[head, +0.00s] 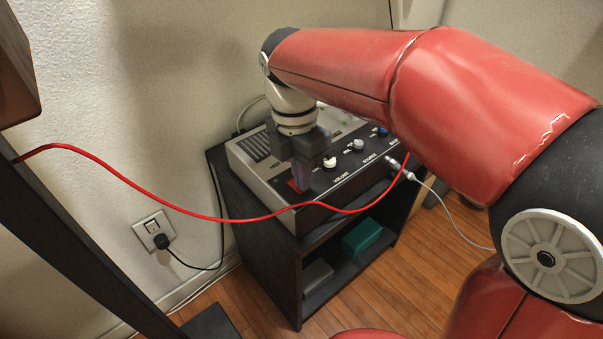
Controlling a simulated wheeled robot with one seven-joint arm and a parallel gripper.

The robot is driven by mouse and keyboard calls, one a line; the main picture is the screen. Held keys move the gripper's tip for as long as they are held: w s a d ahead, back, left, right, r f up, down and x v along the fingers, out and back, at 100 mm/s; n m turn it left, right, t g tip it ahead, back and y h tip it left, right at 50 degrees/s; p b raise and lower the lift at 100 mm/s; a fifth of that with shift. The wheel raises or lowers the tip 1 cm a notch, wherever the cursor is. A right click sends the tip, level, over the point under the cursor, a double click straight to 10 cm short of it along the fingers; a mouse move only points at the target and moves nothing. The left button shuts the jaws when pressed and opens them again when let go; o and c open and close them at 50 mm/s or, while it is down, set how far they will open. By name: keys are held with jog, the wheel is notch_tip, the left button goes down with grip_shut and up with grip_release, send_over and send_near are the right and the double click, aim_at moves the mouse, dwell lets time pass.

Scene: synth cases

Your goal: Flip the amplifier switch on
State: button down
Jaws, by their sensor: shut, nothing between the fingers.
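The amplifier (262,165) is a grey and black box on top of a small black stand, with knobs and labels along its front panel. A red switch (294,186) shows at the left end of that panel, partly hidden by my gripper. My gripper (303,188) points down, shut and empty, with its fingertips right at the red switch. I cannot tell if the fingertips touch it, nor which way the switch is set.
A red cable (232,220) hangs across the view in front of the amplifier to its front panel. The black stand (267,260) has an open shelf with a green box (362,236) and a grey box (317,275). A wall outlet (153,229) holds a black plug.

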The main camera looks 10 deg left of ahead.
jog(key=shift+d+f+b, duration=0.1)
jog(key=shift+f+b, duration=0.35)
jog(key=shift+b, duration=0.25)
jog(key=shift+s+r, duration=0.1)
jog(key=shift+r, duration=0.15)
jog(key=shift+p, duration=0.3)
jog(key=shift+w+a+r+p, duration=0.15)
jog(key=shift+w+a+p, duration=0.4)
jog(key=shift+a+p, duration=0.1)
